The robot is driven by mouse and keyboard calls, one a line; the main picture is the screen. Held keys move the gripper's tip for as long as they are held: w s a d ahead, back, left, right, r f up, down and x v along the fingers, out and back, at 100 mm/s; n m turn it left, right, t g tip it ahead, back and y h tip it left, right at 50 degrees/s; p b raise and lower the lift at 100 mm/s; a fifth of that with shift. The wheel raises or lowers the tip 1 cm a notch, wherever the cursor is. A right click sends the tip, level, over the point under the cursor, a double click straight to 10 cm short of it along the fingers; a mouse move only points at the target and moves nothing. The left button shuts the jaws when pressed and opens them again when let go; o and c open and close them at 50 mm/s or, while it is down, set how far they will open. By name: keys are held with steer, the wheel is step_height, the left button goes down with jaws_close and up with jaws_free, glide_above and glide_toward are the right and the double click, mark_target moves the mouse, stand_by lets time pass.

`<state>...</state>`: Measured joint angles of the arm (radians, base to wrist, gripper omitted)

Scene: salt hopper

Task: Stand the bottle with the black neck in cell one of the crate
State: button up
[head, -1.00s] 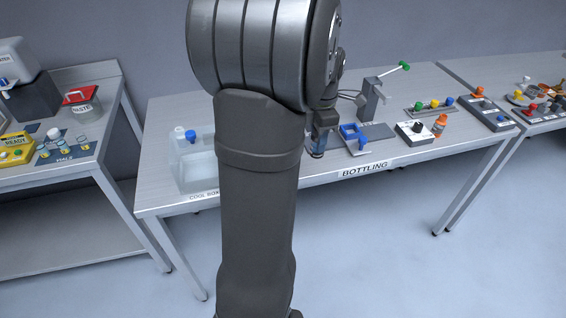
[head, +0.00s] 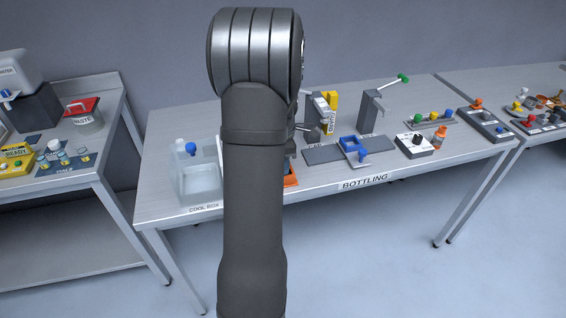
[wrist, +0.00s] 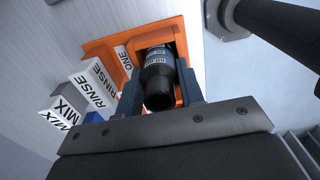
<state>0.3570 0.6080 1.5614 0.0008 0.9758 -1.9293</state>
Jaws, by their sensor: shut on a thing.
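My gripper (wrist: 160,90) is shut on a dark bottle with a black neck (wrist: 157,88), with one finger on each side of it. In the wrist view the bottle lines up with the opening of the orange crate (wrist: 99,46) next to the label ONE (wrist: 123,58). I cannot tell how far, if at all, its far end is inside the cell.
Blocks labelled RINSE (wrist: 93,83) and MIX (wrist: 62,112) stand beside the crate in the wrist view. The clear cool box (head: 199,180) is left of my arm. A blue holder (head: 354,150) and a lever press (head: 372,108) are on the right.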

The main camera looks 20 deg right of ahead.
steer(key=shift+f, duration=0.25)
steer(key=shift+s+f, duration=0.2)
steer(key=shift+f, duration=0.5)
steer(key=o, duration=1)
steer(key=shift+f, duration=0.1)
step_height(320, 180, up, 14)
steer(key=shift+w+f, duration=0.15)
steer(key=shift+w, duration=0.05)
step_height(320, 180, down, 13)
steer(key=shift+s+f, duration=0.1)
steer(key=shift+f, duration=0.05)
steer(key=shift+r, duration=0.3)
